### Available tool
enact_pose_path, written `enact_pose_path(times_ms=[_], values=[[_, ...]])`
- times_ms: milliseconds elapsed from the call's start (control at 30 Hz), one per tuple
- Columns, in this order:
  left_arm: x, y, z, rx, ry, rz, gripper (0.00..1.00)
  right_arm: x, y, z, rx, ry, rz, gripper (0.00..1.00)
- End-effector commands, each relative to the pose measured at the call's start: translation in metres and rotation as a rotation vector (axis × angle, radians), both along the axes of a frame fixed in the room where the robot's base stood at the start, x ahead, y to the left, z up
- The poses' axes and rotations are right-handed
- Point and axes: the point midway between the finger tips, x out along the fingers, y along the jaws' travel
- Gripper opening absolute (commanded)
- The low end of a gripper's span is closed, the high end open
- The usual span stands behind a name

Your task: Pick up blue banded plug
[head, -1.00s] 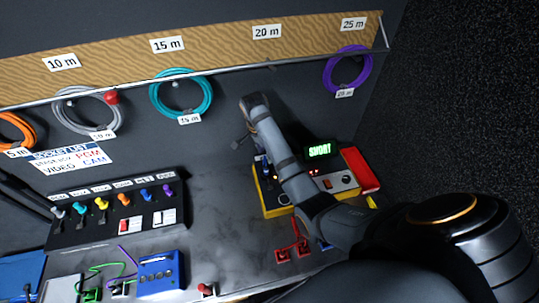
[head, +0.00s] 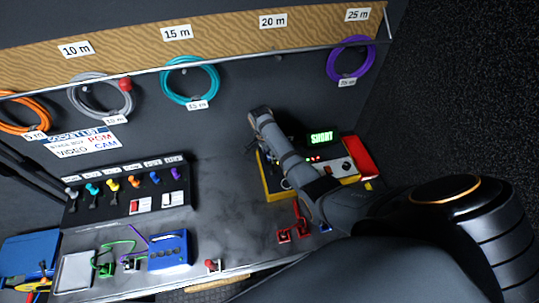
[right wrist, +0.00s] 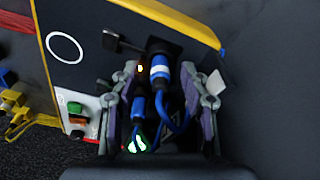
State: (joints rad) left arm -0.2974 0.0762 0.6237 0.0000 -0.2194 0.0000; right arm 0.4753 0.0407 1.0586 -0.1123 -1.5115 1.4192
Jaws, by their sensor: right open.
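The blue banded plug (right wrist: 160,70), blue with a white band, shows in the right wrist view, its end at a dark socket on a dark panel. My right gripper (right wrist: 160,98) is open, one finger on each side of the plug; I see no clear grip on it. A second blue connector (right wrist: 139,107) and a loop of blue cable (right wrist: 174,124) are also between the fingers. In the head view my right arm reaches over the yellow-edged tester box (head: 266,186) and hides the plug and fingertips. My left gripper is not in view.
A display reading SHORT (head: 322,138) and a red block (head: 357,157) are by the tester. A black switch panel (head: 128,196), a blue box (head: 169,250) and red connectors (head: 284,236) are on the bench. Coiled cables, including a teal one (head: 190,78), hang behind.

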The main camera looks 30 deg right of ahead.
Motion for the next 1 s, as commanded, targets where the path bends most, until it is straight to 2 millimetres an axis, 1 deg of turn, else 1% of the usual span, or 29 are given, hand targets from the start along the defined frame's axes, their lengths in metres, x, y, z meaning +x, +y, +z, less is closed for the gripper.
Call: enact_pose_path(times_ms=[100,267,367,600,867,1000], values=[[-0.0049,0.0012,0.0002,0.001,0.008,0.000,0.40,0.0001,-0.0009,-0.0062,0.000,-0.001,0.000,0.45],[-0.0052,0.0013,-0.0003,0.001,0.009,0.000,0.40,0.0000,-0.0009,-0.0065,0.000,-0.001,0.000,0.45],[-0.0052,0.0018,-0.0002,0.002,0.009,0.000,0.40,0.0000,-0.0009,-0.0065,0.000,-0.001,0.000,0.33],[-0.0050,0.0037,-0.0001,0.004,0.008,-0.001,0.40,-0.0001,-0.0009,-0.0064,0.000,-0.001,0.000,0.01],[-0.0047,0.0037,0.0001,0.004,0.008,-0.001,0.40,0.0001,-0.0011,-0.0061,0.000,-0.001,0.000,0.00],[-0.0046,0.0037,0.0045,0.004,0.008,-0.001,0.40,0.0006,-0.0021,-0.0012,-0.001,-0.001,0.001,0.00]])
